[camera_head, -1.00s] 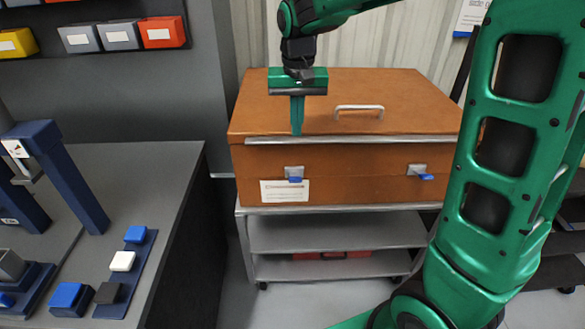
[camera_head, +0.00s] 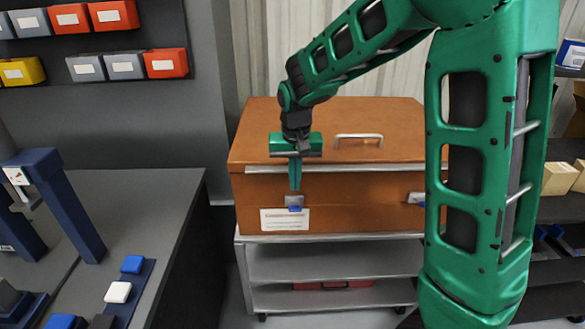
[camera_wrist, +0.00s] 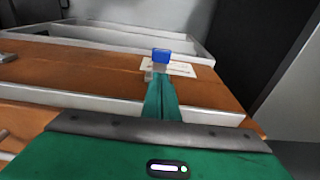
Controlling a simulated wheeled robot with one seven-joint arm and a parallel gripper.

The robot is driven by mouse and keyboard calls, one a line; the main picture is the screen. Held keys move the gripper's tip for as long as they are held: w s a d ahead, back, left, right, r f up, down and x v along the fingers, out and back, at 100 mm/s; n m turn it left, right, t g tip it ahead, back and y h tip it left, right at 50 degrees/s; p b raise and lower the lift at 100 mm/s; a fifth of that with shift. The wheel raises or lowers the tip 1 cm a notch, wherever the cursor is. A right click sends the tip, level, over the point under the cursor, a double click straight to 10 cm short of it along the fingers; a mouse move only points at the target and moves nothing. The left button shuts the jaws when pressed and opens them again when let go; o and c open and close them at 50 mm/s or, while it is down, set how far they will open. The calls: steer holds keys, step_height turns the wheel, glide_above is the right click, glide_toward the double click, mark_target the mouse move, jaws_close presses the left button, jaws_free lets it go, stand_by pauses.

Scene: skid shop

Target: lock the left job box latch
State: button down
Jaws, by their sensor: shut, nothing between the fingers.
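The brown job box (camera_head: 255,187) stands with its lid down. Its left latch (camera_head: 294,201) is a small grey plate with a blue tab at its lower end, on the front face above a white label (camera_head: 285,220). My gripper (camera_head: 295,188) is shut and empty, fingers pointing down just above the left latch, close in front of the box face. In the wrist view the fingertips (camera_wrist: 159,80) lie just short of the blue tab (camera_wrist: 161,56) and cover part of the latch plate. I cannot tell if they touch it.
The box sits on a grey shelf cart (camera_head: 290,262) with a red item on a lower shelf. A bench (camera_head: 165,215) with blue fixtures stands at the left, wall bins (camera_head: 165,63) above it. The lid handle (camera_head: 358,138) is behind and right of my gripper.

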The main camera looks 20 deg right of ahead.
mark_target(295, 206)
steer(key=shift+s+a+f, duration=0.1)
steer(key=shift+s+f, duration=0.15)
steer(key=shift+f, duration=0.5)
steer(key=shift+s+a+f, duration=0.1)
steer(key=shift+s+f, duration=0.1)
steer(key=shift+f, duration=0.6)
steer(key=shift+s+f, duration=0.25)
steer(key=shift+f, duration=0.5)
